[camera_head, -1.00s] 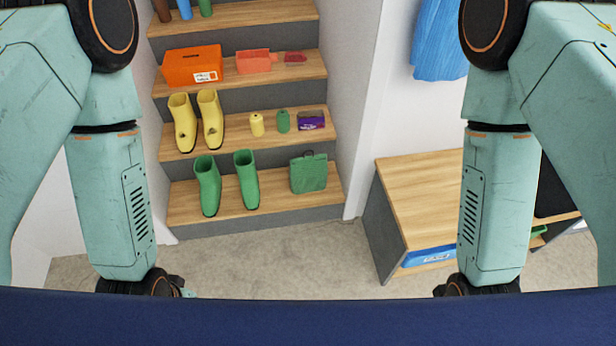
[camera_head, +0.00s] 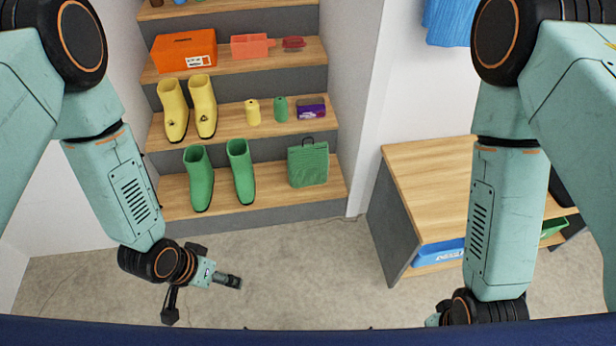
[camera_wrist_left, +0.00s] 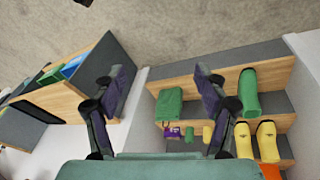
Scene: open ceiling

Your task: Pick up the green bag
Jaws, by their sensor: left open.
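The green bag (camera_head: 308,166) stands upright on the lowest wooden step, at its right end, with a dark handle on top. It also shows in the left wrist view (camera_wrist_left: 169,106), between my open fingers in the picture but well beyond them. My left gripper (camera_head: 200,297) is open and empty, low over the floor in front of the steps, to the left of the bag and nearer to me. Its two spread fingers show in the left wrist view (camera_wrist_left: 164,85).
Green boots (camera_head: 242,172) stand left of the bag. Yellow boots (camera_head: 203,106), small bottles and a purple box (camera_head: 311,109) sit one step up, an orange box (camera_head: 184,52) higher. A wooden bench (camera_head: 425,190) stands at right. The floor (camera_head: 300,260) before the steps is clear.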

